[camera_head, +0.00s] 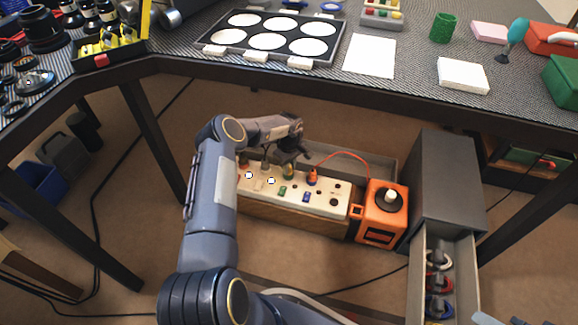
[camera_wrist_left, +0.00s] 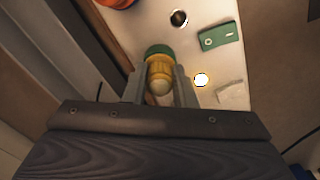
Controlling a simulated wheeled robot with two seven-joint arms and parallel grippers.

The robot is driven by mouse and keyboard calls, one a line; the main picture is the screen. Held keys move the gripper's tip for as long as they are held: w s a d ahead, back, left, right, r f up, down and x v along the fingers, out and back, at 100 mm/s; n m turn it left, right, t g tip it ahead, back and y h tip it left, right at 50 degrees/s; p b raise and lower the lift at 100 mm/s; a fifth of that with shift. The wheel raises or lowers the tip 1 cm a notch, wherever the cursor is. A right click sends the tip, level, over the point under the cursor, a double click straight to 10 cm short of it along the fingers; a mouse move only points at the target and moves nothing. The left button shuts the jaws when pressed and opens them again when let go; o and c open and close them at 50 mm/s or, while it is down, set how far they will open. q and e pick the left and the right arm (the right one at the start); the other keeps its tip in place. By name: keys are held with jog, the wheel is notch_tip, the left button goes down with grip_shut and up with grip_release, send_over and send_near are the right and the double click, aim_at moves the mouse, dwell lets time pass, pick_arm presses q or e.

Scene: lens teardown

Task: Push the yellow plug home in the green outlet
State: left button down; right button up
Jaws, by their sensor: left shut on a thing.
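The yellow plug (camera_wrist_left: 159,76) sits between the two fingers of my left gripper (camera_wrist_left: 160,88), which is shut on it. The green outlet (camera_wrist_left: 157,50) shows as a green ring at the plug's far end. The plug is lined up with the ring and meets it in the picture; how deep it sits I cannot tell. In the head view my left gripper (camera_head: 290,160) reaches down over the white power strip (camera_head: 328,206), with a bit of the yellow plug (camera_head: 289,169) showing below it.
An orange plug (camera_head: 312,177) with a red cable stands beside the gripper, its cable running to an orange box (camera_head: 382,215). A green switch (camera_wrist_left: 220,38) and a lit round spot (camera_wrist_left: 202,80) lie close by on the strip. The worktable (camera_head: 330,85) overhangs behind; a grey cabinet (camera_head: 446,185) stands right.

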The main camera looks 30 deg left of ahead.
pick_arm(q)
jog(key=shift+f, duration=0.15)
jog(key=c, duration=1.1)
grip_release()
notch_tip(320, 180, up, 8)
jog(key=p, duration=0.3)
jog(key=shift+f, duration=0.1)
